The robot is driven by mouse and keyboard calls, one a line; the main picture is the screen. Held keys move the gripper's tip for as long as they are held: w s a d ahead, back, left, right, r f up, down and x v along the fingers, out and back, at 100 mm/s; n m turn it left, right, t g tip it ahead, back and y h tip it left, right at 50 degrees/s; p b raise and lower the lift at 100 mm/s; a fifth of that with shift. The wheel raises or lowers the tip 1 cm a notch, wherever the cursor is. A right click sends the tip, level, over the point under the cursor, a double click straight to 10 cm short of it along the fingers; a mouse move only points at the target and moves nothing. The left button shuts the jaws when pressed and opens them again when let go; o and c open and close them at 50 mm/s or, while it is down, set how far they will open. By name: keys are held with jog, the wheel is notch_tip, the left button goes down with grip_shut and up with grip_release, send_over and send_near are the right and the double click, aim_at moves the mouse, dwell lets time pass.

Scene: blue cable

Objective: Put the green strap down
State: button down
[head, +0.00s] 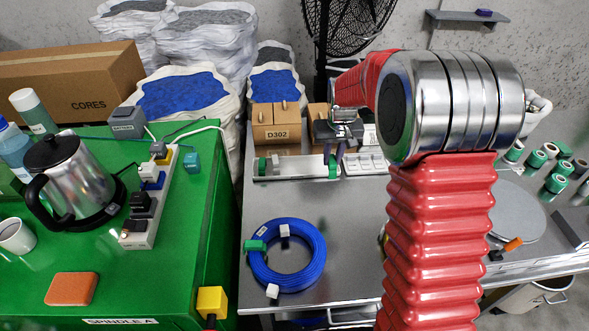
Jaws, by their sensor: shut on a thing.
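My gripper (333,152) points down over the right end of a shallow grey tray (290,177) on the metal bench. It is shut on a small green strap (333,168), which shows just below the fingertips. I cannot tell whether the strap touches the tray. A coil of blue cable (319,262) lies flat on the bench nearer to me. A green strap (254,246) sits on the coil's left side, with white straps at its top (285,230) and lower left (272,291).
A second tray (366,168) with white pieces is on the right. At left, a green table (190,215) holds a kettle (75,180) and a power strip (155,205). Bare bench lies between tray and coil.

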jog(key=w+f, duration=0.4)
jog(key=w, duration=1.2)
jog(key=shift+w+d+f, duration=0.15)
jog(key=shift+w+d, duration=0.1)
notch_tip(320, 180, down, 6)
jog(key=shift+f, duration=0.15)
jog(key=shift+f, duration=1.85)
jog(key=shift+f, duration=0.1)
jog(key=c, duration=1.6)
grip_release()
